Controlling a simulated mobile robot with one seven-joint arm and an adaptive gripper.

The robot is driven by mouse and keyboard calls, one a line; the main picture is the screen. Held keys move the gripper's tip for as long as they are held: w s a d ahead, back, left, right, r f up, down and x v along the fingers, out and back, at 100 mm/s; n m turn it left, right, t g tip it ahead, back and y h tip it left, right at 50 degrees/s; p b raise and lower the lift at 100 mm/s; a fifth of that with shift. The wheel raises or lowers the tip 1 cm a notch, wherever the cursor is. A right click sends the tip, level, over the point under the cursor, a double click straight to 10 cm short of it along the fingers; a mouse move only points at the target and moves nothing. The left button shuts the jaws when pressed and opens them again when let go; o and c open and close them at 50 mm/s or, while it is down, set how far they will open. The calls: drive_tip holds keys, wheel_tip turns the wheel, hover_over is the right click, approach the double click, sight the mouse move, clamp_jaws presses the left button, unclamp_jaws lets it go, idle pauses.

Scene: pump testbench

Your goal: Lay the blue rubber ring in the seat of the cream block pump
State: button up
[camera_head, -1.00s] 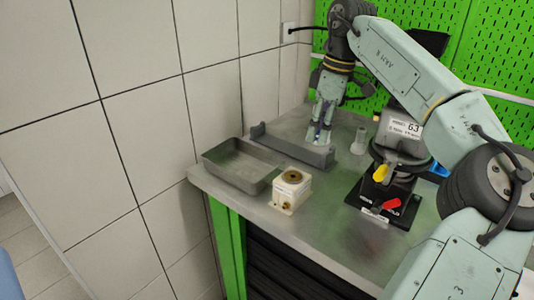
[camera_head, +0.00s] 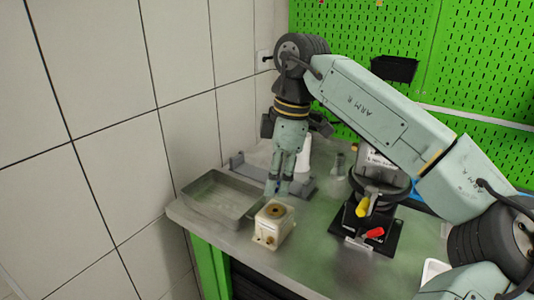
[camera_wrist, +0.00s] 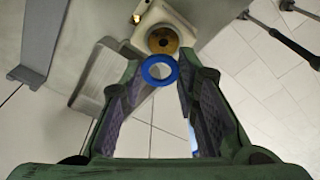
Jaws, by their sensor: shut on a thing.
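The cream block pump (camera_head: 272,224) stands near the front left of the bench, with a round brass-coloured seat on top. The pump also shows in the wrist view (camera_wrist: 150,15), its round seat (camera_wrist: 163,41) just past my fingertips. My gripper (camera_head: 277,186) is above and slightly behind the pump in the head view. In the wrist view my gripper (camera_wrist: 160,78) is shut on the blue rubber ring (camera_wrist: 160,70), held between the fingertips. The ring appears apart from the seat and partly overlaps its lower edge in that view. In the head view the ring is barely visible.
A grey metal tray (camera_head: 192,199) lies left of the pump. A grey rail (camera_head: 237,161) lies behind it. A dark-based machine (camera_head: 349,229) with yellow and red handles stands to the right. Bare bench (camera_head: 305,262) lies in front of the pump.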

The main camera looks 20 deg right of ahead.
sight(275, 210)
drive_tip(key=shift+f, duration=0.1)
drive_tip(key=shift+s+f+b, duration=0.25)
drive_tip(key=shift+f+b, duration=0.15)
drive_tip(key=shift+b, duration=0.05)
drive_tip(key=shift+f+b, duration=1.25)
drive_tip(key=shift+f, duration=0.65)
drive_tip(key=shift+f+b, duration=0.2)
drive_tip(key=shift+b, duration=0.15)
drive_tip(key=o, duration=0.8)
drive_tip(key=shift+c, duration=0.2)
drive_tip(key=r, duration=0.5)
drive_tip(key=d+r, duration=0.1)
drive_tip(key=r, duration=0.1)
drive_tip(key=shift+s+r, duration=0.2)
drive_tip(key=shift+r, duration=0.05)
